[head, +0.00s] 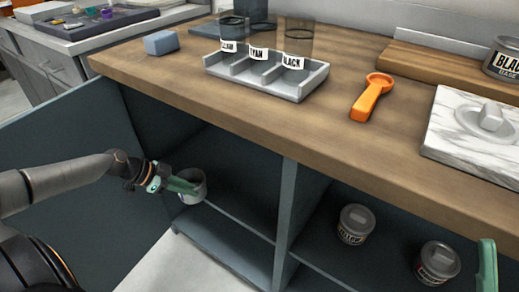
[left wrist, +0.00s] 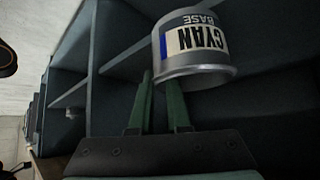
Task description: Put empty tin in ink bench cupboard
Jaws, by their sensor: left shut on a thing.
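A grey tin (head: 193,187) is held at the opening of the left bay of the bench cupboard (head: 289,205). In the left wrist view the tin (left wrist: 205,68) shows a CYAN BASE label, upside down in the picture. My left gripper (head: 186,187) is shut on the tin with its green fingers, which also show in the left wrist view (left wrist: 163,88). I cannot tell whether the tin touches the shelf (head: 238,220). The tin's inside is not clear to see. A green fingertip of my right gripper (head: 487,266) shows at the lower right edge; its other finger is hidden.
Two tins (head: 355,224) (head: 437,263) stand in the right bay, past the divider. On the worktop are a rack (head: 264,78) with labelled jars, an orange scoop (head: 371,97), a blue block (head: 161,43) and a marble slab (head: 470,150).

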